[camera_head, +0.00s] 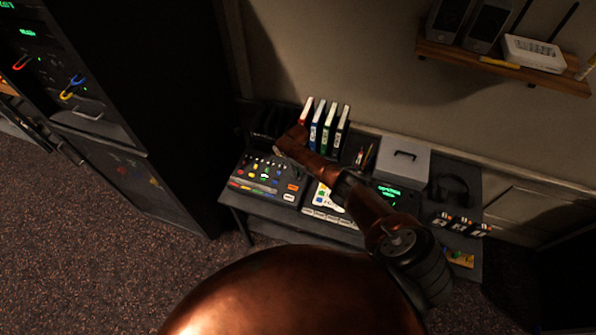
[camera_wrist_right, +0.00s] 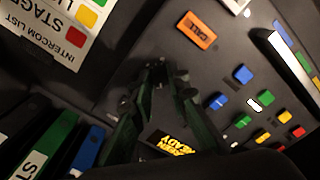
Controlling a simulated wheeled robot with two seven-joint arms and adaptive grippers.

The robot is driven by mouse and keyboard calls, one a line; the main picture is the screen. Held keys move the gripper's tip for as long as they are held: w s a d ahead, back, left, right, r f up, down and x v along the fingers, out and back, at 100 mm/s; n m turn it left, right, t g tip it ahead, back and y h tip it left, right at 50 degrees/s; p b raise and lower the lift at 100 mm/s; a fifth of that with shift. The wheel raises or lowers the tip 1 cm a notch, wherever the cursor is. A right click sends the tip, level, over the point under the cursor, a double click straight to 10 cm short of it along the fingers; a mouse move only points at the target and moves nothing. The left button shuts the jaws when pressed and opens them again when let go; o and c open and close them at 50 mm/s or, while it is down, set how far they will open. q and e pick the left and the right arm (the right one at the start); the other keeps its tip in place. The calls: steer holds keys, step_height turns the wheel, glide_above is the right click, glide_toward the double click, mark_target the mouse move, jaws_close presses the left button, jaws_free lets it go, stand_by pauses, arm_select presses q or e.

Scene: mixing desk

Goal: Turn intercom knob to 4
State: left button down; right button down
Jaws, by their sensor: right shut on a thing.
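The intercom panel (camera_head: 250,190) is the dark slanted unit with coloured buttons at the left of the desk. My right gripper (camera_head: 284,146) is over its back right part. In the right wrist view, my right gripper (camera_wrist_right: 165,78) has its two dark fingers close together on the intercom knob, which is small, dark and mostly hidden between the tips. The knob's pointer and numbers cannot be read. The orange CALL button (camera_wrist_right: 196,31) and a yellow-lit READY display (camera_wrist_right: 170,144) are beside the fingers. My left gripper is not in view.
An INTERCOM LIST card (camera_wrist_right: 50,30) lies left in the wrist view. Binders (camera_head: 322,128) stand behind the panel, close to my right gripper. A grey box (camera_head: 403,160), headphones (camera_head: 452,188) and a second button unit (camera_head: 325,199) are to the right. A dark rack (camera_head: 130,80) stands left.

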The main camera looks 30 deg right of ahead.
steer(key=shift+r+m+p, duration=0.1)
steer(key=shift+m+p, duration=0.3)
steer(key=shift+m, duration=1)
steer(key=shift+w, duration=0.1)
steer(key=c, duration=1.8)
jaws_free()
steer(key=shift+c, duration=0.2)
step_height(320, 180, up, 12)
